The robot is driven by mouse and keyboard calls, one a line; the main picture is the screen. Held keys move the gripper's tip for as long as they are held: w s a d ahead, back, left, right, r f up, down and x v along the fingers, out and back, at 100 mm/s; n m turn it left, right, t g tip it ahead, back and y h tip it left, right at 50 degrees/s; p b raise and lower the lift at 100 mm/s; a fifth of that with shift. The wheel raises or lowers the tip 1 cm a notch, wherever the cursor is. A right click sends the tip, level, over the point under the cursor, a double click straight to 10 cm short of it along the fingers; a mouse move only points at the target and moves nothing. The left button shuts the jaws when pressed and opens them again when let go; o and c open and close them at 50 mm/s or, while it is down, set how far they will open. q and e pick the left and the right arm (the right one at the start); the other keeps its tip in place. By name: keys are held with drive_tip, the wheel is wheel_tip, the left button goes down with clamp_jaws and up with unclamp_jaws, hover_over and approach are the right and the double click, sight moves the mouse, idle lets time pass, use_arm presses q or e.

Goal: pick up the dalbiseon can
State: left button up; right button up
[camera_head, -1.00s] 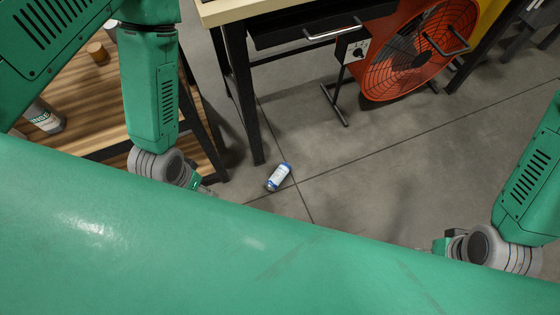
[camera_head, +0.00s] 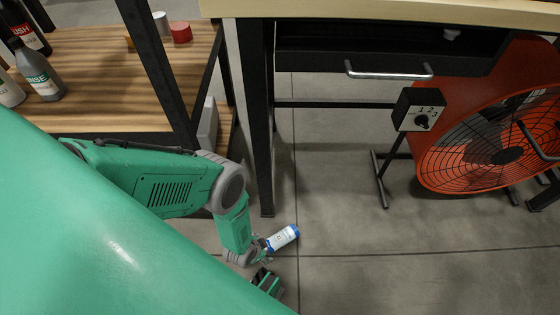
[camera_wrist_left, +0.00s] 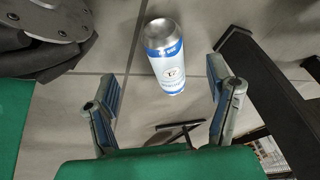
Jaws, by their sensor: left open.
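A table (camera_head: 400,12) with a drawer stands above the can, its black leg (camera_head: 262,150) close behind. A red fan (camera_head: 490,130) stands at the right. A wooden shelf (camera_head: 90,100) with bottles is at the left. Floor right of the can is clear.

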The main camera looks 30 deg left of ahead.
sight(266, 249)
use_arm(q)
drive_tip(key=b+x, duration=0.2)
drive_tip(key=x, duration=0.2)
drive_tip(key=shift+a+f, duration=0.1)
drive_tip(key=shift+f, duration=0.2)
drive_tip(key=shift+w+f+b, duration=0.25)
drive_tip(key=shift+f+b, duration=0.05)
drive_tip(key=shift+b, duration=0.1)
drive_tip(key=b+x, duration=0.3)
drive_tip(key=x, duration=0.2)
drive_tip(key=shift+r+b, duration=0.1)
drive_tip(key=shift+b, duration=0.25)
drive_tip(key=shift+a, duration=0.1)
drive_tip(key=c, duration=0.9)
drive_tip(key=shift+r, duration=0.1)
drive_tip(key=shift+c, duration=0.2)
